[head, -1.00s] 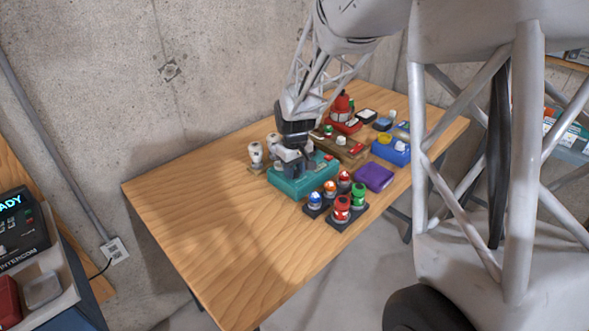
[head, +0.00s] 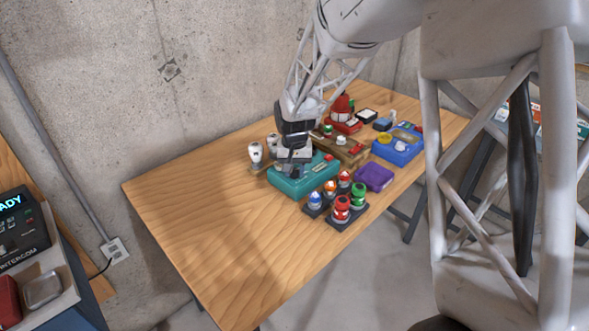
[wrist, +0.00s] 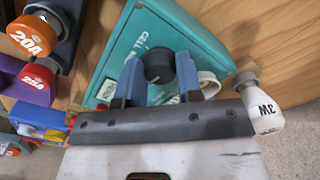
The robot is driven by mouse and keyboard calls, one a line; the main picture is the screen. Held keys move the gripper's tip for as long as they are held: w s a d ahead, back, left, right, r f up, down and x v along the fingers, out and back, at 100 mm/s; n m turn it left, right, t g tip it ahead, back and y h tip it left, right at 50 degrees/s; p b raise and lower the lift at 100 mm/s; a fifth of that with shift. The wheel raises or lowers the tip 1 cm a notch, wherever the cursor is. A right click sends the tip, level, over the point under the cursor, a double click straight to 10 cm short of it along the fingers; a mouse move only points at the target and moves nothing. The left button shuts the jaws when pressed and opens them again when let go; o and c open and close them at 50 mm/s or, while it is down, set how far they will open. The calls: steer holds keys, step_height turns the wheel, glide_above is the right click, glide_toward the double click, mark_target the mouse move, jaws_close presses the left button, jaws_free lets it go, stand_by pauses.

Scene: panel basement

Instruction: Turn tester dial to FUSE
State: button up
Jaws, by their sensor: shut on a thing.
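The tester is a teal box (head: 310,182) on the wooden table, with part of the word "CELL" readable on its top in the wrist view (wrist: 182,25). Its dial is a black round knob (wrist: 159,67) with a pale pointer mark. My gripper (wrist: 159,80) is over the box with its two blue-padded fingers on either side of the knob, shut on it. In the head view my gripper (head: 293,168) comes down onto the tester from above and hides the dial. The FUSE mark cannot be made out.
Colored fuses in dark holders (head: 335,202) stand close in front of the tester. White bulbs (head: 256,155) stand just behind its left side. A purple box (head: 374,177) and a blue box (head: 399,147) lie to the right. The table's left part (head: 200,220) is clear.

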steer(key=shift+m, duration=1)
steer(key=o, duration=0.9)
steer(key=shift+n, duration=0.3)
